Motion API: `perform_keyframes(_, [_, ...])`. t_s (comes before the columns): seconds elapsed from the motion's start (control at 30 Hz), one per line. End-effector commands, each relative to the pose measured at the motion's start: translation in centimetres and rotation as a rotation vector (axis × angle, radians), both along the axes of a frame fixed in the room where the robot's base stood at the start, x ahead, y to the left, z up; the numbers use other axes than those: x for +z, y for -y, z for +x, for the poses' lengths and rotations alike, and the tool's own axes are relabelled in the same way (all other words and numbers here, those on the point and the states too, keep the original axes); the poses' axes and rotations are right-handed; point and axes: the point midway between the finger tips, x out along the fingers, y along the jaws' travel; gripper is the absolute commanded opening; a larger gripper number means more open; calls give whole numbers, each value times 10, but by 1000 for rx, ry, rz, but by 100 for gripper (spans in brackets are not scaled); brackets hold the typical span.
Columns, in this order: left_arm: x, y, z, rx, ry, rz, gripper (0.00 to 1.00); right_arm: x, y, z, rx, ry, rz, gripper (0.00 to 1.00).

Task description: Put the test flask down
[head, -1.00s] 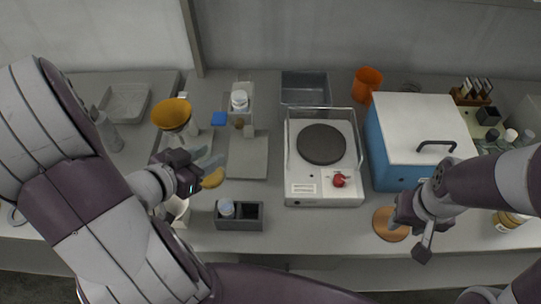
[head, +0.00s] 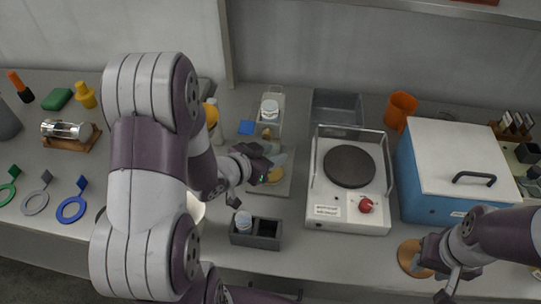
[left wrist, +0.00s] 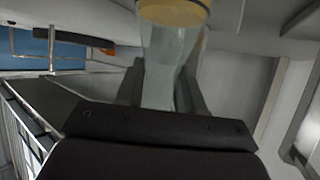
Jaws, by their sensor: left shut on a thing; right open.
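My left gripper (head: 268,160) is shut on the test flask, which shows in the left wrist view as a clear glass body (left wrist: 168,65) with a yellow top (left wrist: 175,12) between the fingers. In the head view the flask's yellow top (head: 275,175) shows just below the fingers, over a flat grey square pad (head: 283,187). The gripper hides most of the flask there, and I cannot tell whether it touches the pad. My right gripper (head: 448,281) is open and empty near the front edge, beside a round brown mat (head: 408,257).
A hotplate (head: 349,167) with a wire rail stands right of the pad. A dark two-slot holder (head: 256,234) with a white-capped vial is in front. A blue box (head: 425,183) is further right.

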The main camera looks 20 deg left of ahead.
Motion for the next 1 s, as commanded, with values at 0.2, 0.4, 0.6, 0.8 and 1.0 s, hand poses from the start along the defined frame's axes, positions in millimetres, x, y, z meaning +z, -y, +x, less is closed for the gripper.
perform_keyframes(0.2, [0,0,0,1,1,0,0,0,0,0,0,0,0,43])
perform_keyframes(0.4, [-2,-1,0,1,1,0,63,-2,0,0,0,0,0,43])
perform_keyframes(0.6, [-2,0,0,1,1,0,63,-2,0,0,0,0,0,43])
perform_keyframes(0.8, [5,-4,-6,3,1,1,63,2,0,0,0,0,0,43])
perform_keyframes(1.0, [26,-18,-42,8,2,1,63,10,0,0,0,0,0,43])
